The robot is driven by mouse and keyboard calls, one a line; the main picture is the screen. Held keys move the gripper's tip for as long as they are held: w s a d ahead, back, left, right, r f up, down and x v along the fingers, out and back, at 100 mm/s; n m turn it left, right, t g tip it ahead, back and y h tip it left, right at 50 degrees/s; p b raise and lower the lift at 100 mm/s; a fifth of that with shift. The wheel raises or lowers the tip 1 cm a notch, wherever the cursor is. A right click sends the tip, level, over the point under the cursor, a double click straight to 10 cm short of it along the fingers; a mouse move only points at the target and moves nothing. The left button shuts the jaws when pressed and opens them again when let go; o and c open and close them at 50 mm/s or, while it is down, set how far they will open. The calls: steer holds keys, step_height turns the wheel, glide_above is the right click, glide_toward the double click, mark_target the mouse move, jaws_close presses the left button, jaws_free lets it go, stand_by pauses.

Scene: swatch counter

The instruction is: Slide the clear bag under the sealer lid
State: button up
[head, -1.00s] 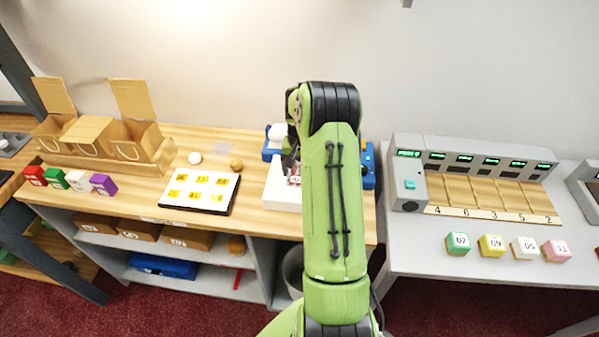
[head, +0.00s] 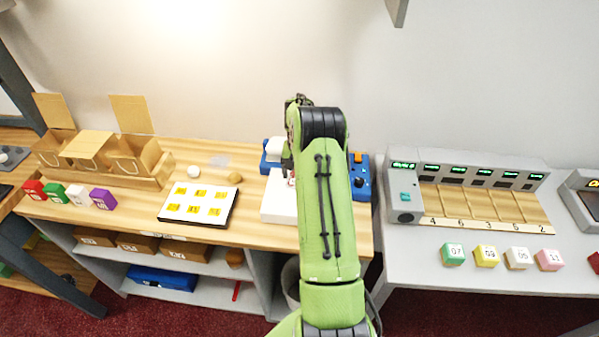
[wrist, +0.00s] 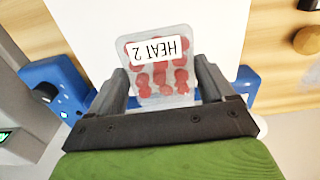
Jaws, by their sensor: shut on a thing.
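The clear bag (wrist: 158,92) holds red pieces and has a white label that reads "HEAT 2", upside down in the wrist view. My gripper (wrist: 162,75) is shut on the bag, one finger at each side. The bag is over a white board (wrist: 90,25). The sealer's blue body shows on both sides of the gripper in the wrist view (wrist: 55,88). In the head view the blue sealer (head: 361,185) and the white board (head: 279,208) are partly behind my arm. The lid cannot be made out, and my arm hides most of the gripper and bag there.
Left of the board lie a tray of yellow swatches (head: 170,207), a white round piece (head: 194,172) and a brown one (head: 235,177). Paper bags (head: 88,150) and coloured blocks (head: 103,198) are further left. A grey sorter (head: 405,200) stands on the right table.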

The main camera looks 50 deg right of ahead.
steer(key=shift+f, duration=0.1)
stand_by(0.3)
steer(key=o, duration=1)
step_height(320, 180, up, 16)
steer(key=p, duration=0.1)
steer(key=shift+f, duration=0.15)
